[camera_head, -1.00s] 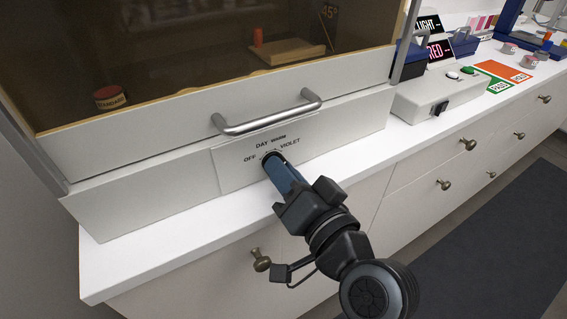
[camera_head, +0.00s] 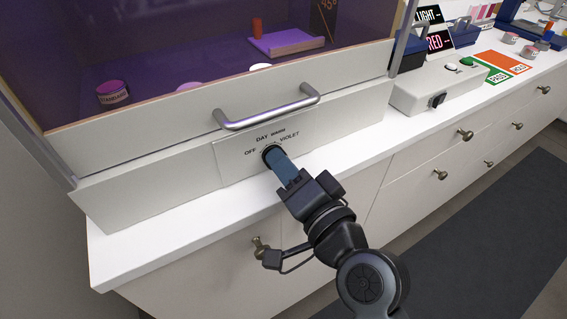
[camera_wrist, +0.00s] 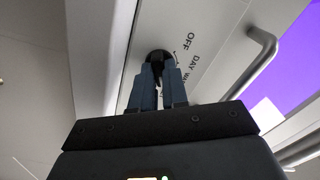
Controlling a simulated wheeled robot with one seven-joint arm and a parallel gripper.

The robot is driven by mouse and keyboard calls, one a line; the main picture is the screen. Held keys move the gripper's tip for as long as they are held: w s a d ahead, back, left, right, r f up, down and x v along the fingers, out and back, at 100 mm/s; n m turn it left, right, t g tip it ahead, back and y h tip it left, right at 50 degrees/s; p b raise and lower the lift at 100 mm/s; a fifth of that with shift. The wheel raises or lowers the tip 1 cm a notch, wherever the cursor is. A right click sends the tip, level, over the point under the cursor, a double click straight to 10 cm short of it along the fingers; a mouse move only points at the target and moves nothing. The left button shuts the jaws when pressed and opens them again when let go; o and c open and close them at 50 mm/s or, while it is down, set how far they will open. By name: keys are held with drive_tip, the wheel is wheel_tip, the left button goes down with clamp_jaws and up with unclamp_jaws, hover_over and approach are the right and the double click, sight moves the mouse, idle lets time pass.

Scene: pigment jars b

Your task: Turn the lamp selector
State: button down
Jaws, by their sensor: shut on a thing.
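The lamp selector (camera_head: 270,153) is a dark round knob on the white front panel (camera_head: 232,170) of the booth. The words OFF, DAY, WARM and VIOLET are printed around it. My gripper (camera_head: 277,162) is shut on the selector from the front, and its blue fingers hide most of it. In the wrist view the selector (camera_wrist: 158,56) shows as a dark disc at the fingertips, with OFF and DAY beside it. Its pointer is hidden, so I cannot read the setting there. The booth interior (camera_head: 190,50) is lit violet.
A metal bar handle (camera_head: 268,112) sits just above the selector. Inside the booth are a lidded jar (camera_head: 112,92), an orange cylinder (camera_head: 257,27) and a sloped stand (camera_head: 287,43). A white switch box (camera_head: 415,97) stands to the right. Drawer knobs stick out below the counter.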

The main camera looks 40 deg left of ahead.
drive_tip(key=c, duration=1.1)
unclamp_jaws()
drive_tip(key=shift+c, duration=0.2)
drive_tip(key=b+v, duration=0.1)
drive_tip(key=v, duration=0.6)
drive_tip(key=shift+d, duration=0.4)
drive_tip(key=shift+s, duration=0.1)
